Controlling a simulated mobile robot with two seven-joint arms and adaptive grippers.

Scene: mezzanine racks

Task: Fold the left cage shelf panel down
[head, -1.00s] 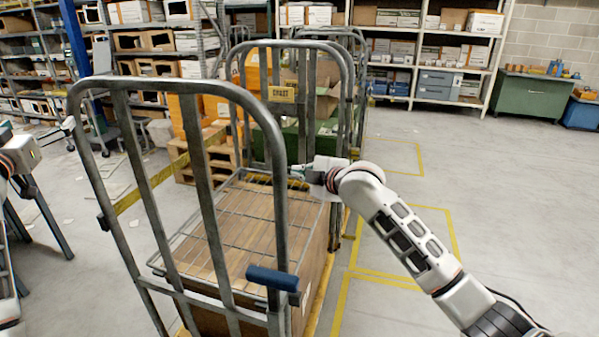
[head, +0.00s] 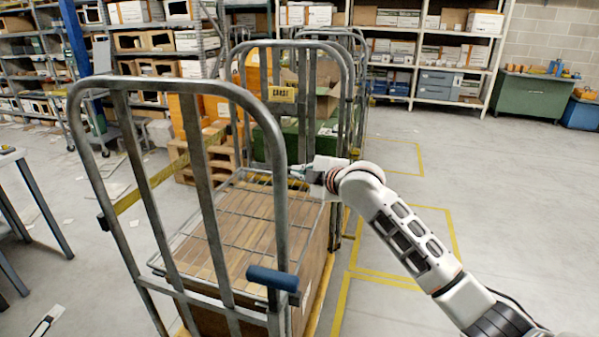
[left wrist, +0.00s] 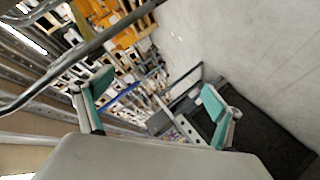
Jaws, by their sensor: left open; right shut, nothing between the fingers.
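The wire shelf panel (head: 225,225) lies about level inside the near roll cage (head: 122,195), over brown wooden boards or boxes. My right gripper (head: 298,175) is at the panel's far right corner, by the cage's right upright. Its fingers are small and partly hidden by the cage bars; they are shut with nothing held. I cannot tell whether they touch the panel. My left gripper is out of the head view. In the left wrist view it (left wrist: 155,103) is open and empty, its teal-padded fingers wide apart, with a grey tube close to it at upper left.
A blue-gripped handle (head: 272,279) sticks out from the near cage's front. More cages (head: 342,75) with an orange and green load stand behind. A table (head: 18,180) is at the left edge. The floor at right is clear, with yellow lines.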

